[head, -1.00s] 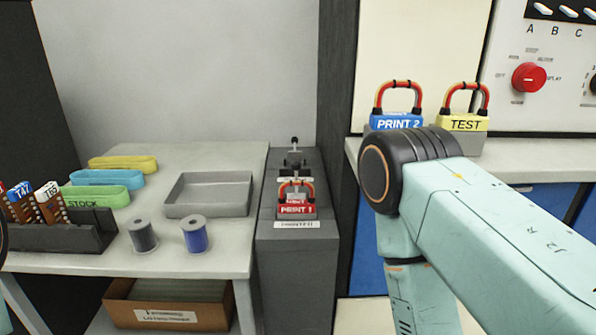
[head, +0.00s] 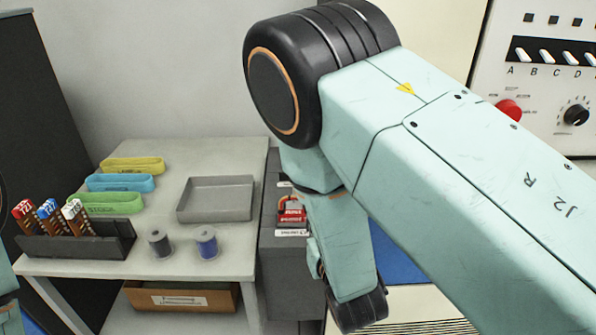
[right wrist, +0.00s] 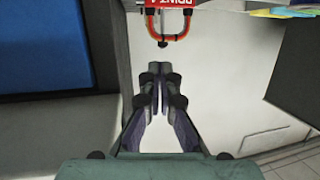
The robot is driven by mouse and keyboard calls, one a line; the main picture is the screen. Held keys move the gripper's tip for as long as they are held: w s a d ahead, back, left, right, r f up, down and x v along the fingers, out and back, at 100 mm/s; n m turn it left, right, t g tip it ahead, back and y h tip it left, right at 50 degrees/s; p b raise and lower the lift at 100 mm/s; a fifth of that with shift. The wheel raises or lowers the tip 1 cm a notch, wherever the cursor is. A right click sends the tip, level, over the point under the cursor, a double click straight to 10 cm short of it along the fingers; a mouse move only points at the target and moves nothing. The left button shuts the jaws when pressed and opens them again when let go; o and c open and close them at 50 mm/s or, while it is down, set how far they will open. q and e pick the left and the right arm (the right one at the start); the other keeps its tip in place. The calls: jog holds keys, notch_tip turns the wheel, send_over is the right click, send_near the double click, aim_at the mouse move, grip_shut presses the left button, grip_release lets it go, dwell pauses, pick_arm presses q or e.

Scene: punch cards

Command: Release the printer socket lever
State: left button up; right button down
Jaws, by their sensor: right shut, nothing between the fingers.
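The red PRINT 1 block (head: 291,214) sits on the grey socket cabinet (head: 285,270), partly behind my right arm in the head view. The block, with its red handle (right wrist: 182,30), also shows upside down at the top of the right wrist view. A small dark knob (right wrist: 163,43), which looks like the lever's end, shows beside the handle there. My right gripper (right wrist: 158,70) is shut and empty, apart from the knob and handle. In the head view my arm hides the lever, and the right fingers are not visible. My left gripper is not in view.
A control panel (head: 540,90) stands at the right. My right arm covers much of the head view.

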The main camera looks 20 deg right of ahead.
jog(key=shift+w+a+r, duration=0.15)
jog(key=shift+w+r, duration=0.15)
jog(key=shift+r, duration=0.4)
jog(key=b+x, duration=0.7)
jog(key=x, duration=0.7)
jog(key=shift+w+r, duration=0.1)
jog(key=shift+r, duration=0.1)
